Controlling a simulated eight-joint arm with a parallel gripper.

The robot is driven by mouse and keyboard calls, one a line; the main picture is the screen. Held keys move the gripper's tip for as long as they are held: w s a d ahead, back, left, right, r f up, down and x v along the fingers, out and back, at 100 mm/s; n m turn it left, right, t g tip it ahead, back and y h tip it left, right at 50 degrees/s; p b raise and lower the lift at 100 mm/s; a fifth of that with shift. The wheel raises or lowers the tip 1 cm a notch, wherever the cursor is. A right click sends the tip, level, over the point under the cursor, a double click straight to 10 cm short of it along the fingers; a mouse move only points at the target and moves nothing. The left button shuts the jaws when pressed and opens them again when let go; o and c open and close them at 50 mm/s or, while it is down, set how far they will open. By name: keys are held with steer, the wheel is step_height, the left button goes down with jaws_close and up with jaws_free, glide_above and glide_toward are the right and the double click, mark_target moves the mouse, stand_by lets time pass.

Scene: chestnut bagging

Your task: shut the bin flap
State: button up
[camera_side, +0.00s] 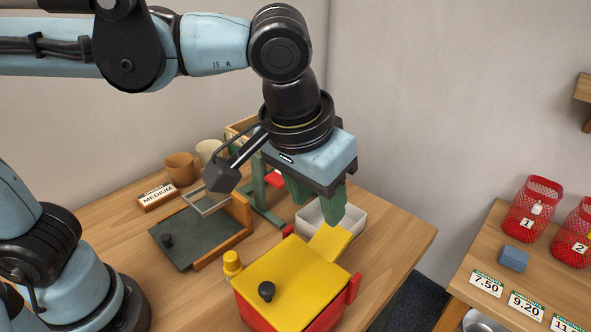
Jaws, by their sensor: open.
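The red bin (340,313) stands at the front of the table. Its yellow top (301,275) lies roughly flat over the bin, with a black knob (267,290) near its front left. A smaller yellow plate (328,243) adjoins the back edge; I cannot tell whether this plate or the knobbed top is the flap, or whether the flap is fully shut. My gripper (318,210) points down above and behind the bin, its green fingers apart and empty. The right finger is close above the small yellow plate; contact is unclear.
A white tray (361,220) sits behind the bin. A dark board with an orange edge (222,249) lies left, near a green stand (261,192). Cups (180,169) and a MEDIUM sign (158,196) stand farther back. Red baskets (533,207) are on a separate table at right.

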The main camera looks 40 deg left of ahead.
steer(key=w+r+g, duration=0.2)
steer(key=r, duration=0.6)
steer(key=w+r+g, duration=0.1)
steer(key=w+r, duration=0.1)
steer(key=r, duration=0.7)
steer(key=a+r+t+h, duration=0.1)
steer(key=a+t, duration=0.1)
steer(key=a, duration=0.7)
steer(key=shift+a+r+t, duration=0.3)
steer(key=shift+w, duration=0.1)
steer(key=s+a+f+t, duration=0.1)
steer(key=a+f, duration=0.2)
steer(key=f, duration=0.5)
steer(key=s+a+f+t, duration=0.1)
steer(key=a+f, duration=0.3)
steer(key=f, duration=0.5)
steer(key=s+a+f+t+y, duration=0.1)
steer(key=a+f, duration=0.3)
steer(key=f, duration=0.4)
steer(key=shift+s+f+t, duration=0.15)
steer(key=shift+f+t, duration=0.2)
steer(key=shift+t, duration=0.35)
